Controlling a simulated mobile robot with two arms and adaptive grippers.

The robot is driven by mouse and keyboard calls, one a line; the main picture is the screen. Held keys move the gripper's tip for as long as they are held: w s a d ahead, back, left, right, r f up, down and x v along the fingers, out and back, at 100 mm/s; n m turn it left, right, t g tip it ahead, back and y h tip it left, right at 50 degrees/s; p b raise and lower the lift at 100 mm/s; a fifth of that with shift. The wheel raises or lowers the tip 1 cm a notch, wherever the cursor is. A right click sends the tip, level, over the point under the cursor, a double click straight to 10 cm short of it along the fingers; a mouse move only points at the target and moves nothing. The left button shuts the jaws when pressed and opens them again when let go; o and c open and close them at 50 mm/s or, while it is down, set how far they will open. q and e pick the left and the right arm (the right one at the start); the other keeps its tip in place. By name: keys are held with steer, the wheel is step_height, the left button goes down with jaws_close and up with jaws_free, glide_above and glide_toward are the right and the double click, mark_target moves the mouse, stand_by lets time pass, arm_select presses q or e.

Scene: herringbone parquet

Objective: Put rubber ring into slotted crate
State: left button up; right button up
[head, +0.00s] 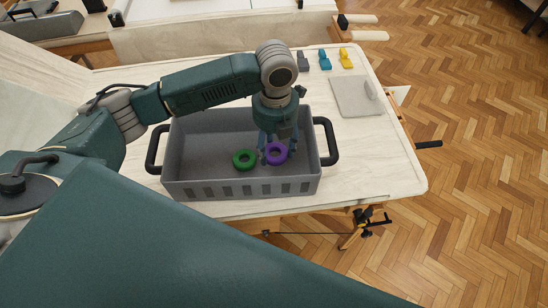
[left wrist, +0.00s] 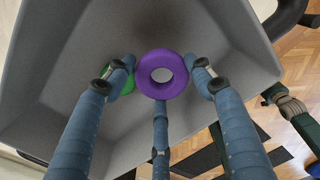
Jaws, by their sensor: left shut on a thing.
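The grey slotted crate (head: 235,190) stands on the pale workbench, with a black handle at each end and slots along its near wall. My left gripper (head: 271,155) reaches down into the crate's right half, shut on a purple rubber ring (head: 283,158). In the left wrist view the purple ring (left wrist: 161,92) sits between the blue fingertips, above the crate floor; its exact height is unclear. A green rubber ring (head: 244,160) lies inside the crate, left of the purple one. In the left wrist view the left finger partly hides the green ring (left wrist: 128,86). My right gripper is not seen.
Small grey (head: 303,61), blue (head: 325,60) and yellow (head: 346,58) pieces stand along the bench's back. A flat light-grey plate (head: 350,98) lies right of the crate.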

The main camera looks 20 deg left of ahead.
mark_target(275, 169)
arm_select(q)
steer(key=shift+f, duration=1.4)
step_height(275, 169, down, 3)
steer(key=shift+f, duration=0.5)
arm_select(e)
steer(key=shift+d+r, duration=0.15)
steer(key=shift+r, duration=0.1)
arm_select(q)
steer(key=shift+f, duration=0.15)
steer(key=o, duration=1.1)
steer(key=shift+o, duration=0.2)
